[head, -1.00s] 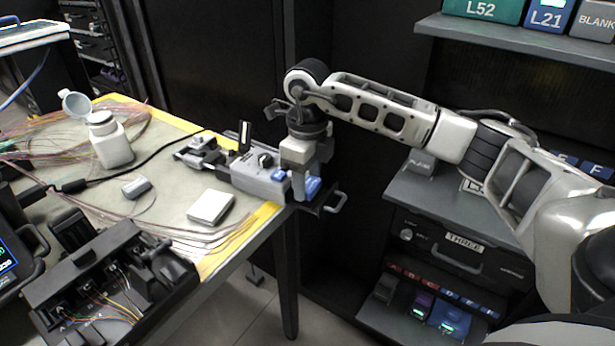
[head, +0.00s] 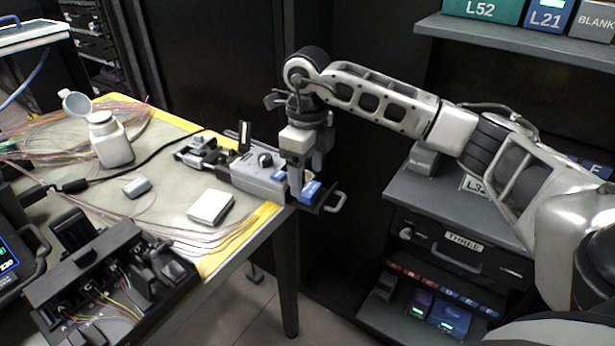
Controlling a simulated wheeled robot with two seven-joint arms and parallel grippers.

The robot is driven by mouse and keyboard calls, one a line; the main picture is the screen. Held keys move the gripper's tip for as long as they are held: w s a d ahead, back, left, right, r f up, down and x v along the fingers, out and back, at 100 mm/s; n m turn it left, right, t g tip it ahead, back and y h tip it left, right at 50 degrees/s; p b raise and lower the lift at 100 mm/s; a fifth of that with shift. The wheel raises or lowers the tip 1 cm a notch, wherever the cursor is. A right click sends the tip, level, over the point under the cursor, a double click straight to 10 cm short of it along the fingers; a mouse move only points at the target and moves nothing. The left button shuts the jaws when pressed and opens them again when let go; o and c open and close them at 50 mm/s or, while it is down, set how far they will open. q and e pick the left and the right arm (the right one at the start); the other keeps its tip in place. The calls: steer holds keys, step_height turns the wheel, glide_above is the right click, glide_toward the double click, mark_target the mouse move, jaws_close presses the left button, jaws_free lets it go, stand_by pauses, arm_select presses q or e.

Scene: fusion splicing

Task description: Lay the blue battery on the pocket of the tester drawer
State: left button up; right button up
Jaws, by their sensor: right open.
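My left gripper is out of view.
A white bottle (head: 110,143) with an open lid, a small grey block (head: 136,187) and a white box (head: 211,206) stand on the table. A black splicing device (head: 100,275) is at the front left. A dark shelf rack (head: 455,225) stands right of the table.

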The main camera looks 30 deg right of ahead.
mark_target(307, 188)
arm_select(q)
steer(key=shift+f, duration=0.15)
arm_select(e)
step_height(307, 188, up, 10)
steer(key=shift+r, duration=0.2)
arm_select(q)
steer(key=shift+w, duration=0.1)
arm_select(e)
steer(key=shift+s+f, duration=0.1)
